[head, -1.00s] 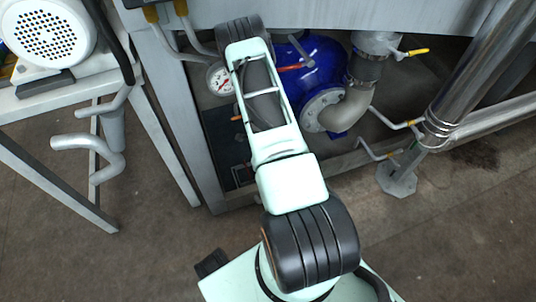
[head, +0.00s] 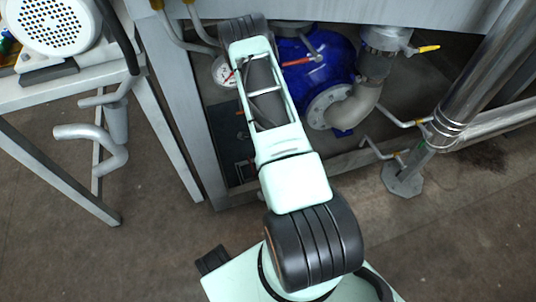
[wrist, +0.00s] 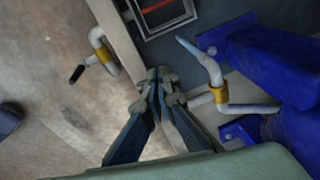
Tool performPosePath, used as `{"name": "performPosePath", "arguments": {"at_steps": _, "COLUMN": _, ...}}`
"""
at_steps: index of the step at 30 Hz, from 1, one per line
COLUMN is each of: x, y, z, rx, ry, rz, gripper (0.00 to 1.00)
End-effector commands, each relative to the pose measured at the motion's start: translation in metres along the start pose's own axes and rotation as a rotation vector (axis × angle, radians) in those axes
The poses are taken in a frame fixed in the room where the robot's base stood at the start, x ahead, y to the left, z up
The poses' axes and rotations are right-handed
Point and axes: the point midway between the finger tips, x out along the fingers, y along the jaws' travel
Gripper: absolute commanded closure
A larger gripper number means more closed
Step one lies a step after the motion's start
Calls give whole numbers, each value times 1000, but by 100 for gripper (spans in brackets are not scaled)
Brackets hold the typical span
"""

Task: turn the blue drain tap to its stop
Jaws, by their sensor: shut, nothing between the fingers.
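A tap with a pale blue lever tip (wrist: 187,46) shows in the wrist view, on a light pipe with a yellow collar (wrist: 219,95). I take it for the blue drain tap. Its lever runs up and to the left from the collar. My gripper (wrist: 158,74) is shut and empty, with its fingertips left of the lever and a small gap visible in the picture. The right finger overlaps the left end of the tap's pipe; I cannot tell if they touch. In the head view my arm hides the gripper, and I cannot make out this tap.
A blue pump body (head: 318,60) stands under the tank, with a gauge (head: 224,71) on its left. A second tap with a black lever tip (wrist: 77,74) sits left of the gripper. Yellow-handled taps (head: 428,48) and a steel post (head: 450,115) stand to the right.

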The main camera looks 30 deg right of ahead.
Motion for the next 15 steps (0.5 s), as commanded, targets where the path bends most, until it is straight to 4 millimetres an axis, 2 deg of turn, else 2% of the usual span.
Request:
{"name": "performPosePath", "arguments": {"at_steps": 5, "x": -6, "y": 0, "z": 0, "rx": 0, "ry": 0, "rz": 0, "gripper": 100}}
{"name": "performPosePath", "arguments": {"at_steps": 15, "x": -53, "y": -1, "z": 1, "rx": -1, "ry": 0, "rz": -2, "gripper": 100}}
